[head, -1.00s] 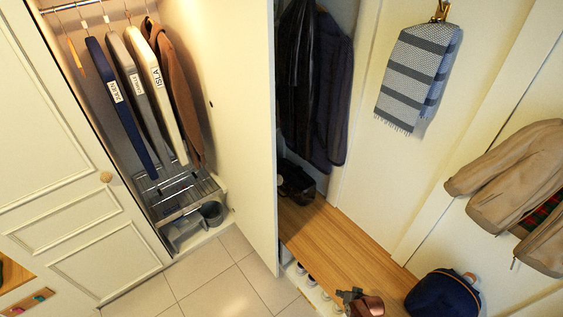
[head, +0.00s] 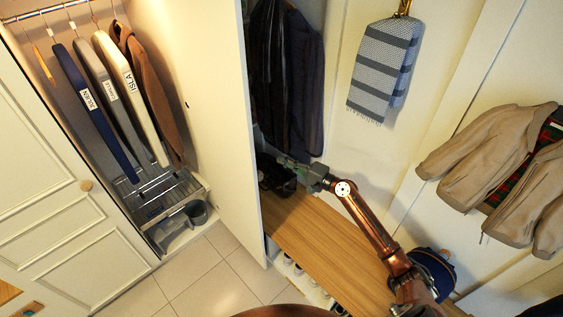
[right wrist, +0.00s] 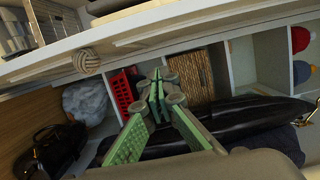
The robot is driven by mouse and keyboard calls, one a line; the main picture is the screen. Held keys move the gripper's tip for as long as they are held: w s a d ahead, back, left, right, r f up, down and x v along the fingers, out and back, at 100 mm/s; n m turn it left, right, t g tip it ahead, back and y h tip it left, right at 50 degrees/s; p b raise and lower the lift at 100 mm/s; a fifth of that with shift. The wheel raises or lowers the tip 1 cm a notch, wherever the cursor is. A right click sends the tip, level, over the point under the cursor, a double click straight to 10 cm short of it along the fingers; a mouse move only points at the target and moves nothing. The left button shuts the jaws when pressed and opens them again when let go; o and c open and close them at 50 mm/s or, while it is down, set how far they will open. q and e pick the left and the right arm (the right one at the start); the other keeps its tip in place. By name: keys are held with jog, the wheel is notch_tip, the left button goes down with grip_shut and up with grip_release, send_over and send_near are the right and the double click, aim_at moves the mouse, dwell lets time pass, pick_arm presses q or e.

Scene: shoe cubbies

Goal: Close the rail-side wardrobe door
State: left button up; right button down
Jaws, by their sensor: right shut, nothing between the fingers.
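The white wardrobe door (head: 214,130) stands wide open to the right of the lit compartment with the clothes rail (head: 45,12). Its inner face shows in the head view; its outer face is hidden there. My right gripper (head: 284,162) is just right of the door, on its outer side, above the bench and in front of dark coats. In the right wrist view the gripper's green fingers (right wrist: 160,92) meet at the tips and hold nothing. A knotted round knob (right wrist: 86,62) sits on a white strip at upper left there, apart from the fingers. My left gripper is out of view.
A closed panelled door (head: 50,190) stands at left. Dark coats (head: 285,80) hang behind the gripper. A wooden bench (head: 320,235) carries a dark blue bag (head: 435,270). Baskets fill cubbies, including a red one (right wrist: 122,92). Tiled floor (head: 205,275) is clear.

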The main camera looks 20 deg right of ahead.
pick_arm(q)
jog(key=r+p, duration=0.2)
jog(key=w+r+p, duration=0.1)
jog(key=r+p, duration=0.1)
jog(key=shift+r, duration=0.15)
pick_arm(e)
jog(key=w+a, duration=0.5)
jog(key=a, duration=0.2)
jog(key=shift+a, duration=0.4)
